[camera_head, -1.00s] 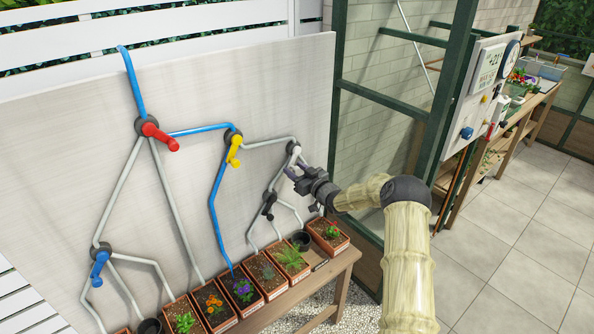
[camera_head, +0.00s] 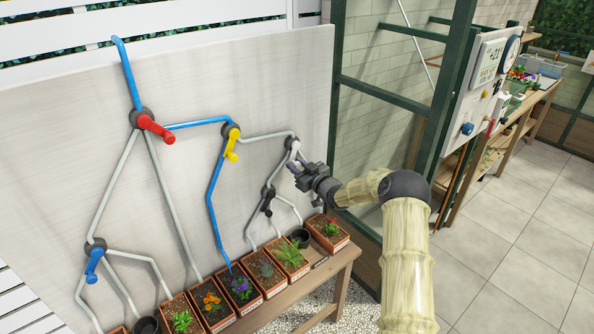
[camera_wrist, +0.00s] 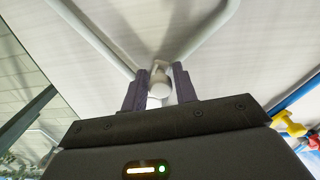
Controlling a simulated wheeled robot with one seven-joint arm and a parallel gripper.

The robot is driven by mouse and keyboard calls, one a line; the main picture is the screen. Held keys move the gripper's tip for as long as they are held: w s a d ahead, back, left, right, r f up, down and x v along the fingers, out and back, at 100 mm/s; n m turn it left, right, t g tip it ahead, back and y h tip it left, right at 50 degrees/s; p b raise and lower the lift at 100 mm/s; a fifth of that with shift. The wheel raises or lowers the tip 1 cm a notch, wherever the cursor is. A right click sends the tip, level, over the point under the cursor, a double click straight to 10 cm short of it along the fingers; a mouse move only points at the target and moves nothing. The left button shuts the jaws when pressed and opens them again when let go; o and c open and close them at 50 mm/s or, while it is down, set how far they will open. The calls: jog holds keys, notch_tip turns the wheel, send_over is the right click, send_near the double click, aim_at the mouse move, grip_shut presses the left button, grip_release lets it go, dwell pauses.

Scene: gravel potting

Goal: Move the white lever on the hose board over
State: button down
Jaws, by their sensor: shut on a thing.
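The pale hose board (camera_head: 60,150) carries several coloured levers on round hubs. The white lever (camera_head: 292,145) sits at the upper right of the board, at the end of a grey hose, partly hidden by my gripper (camera_head: 294,168). In the wrist view the white lever (camera_wrist: 160,83) stands between the two dark fingers of my gripper (camera_wrist: 160,88), which are shut on it. Grey hoses branch around its hub.
A red lever (camera_head: 157,130), yellow lever (camera_head: 232,147), blue lever (camera_head: 93,266) and black lever (camera_head: 267,203) are on the same board. Planted pots stand on a wooden bench (camera_head: 340,262) below. A green frame post (camera_head: 448,90) stands to the right.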

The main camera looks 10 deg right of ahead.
jog(key=n+b, duration=0.2)
jog(key=b, duration=0.1)
jog(key=n+b, duration=0.1)
jog(key=b, duration=0.1)
jog(key=shift+w+d+f, duration=0.3)
jog(key=shift+f, duration=0.05)
jog(key=d+n+b, duration=0.1)
jog(key=n+b, duration=0.1)
jog(key=b, duration=0.1)
jog(key=w+d+n+b, duration=0.1)
jog(key=n+b, duration=0.2)
jog(key=w+d+r+n+b, duration=0.1)
jog(key=n+b, duration=0.2)
jog(key=shift+d, duration=0.15)
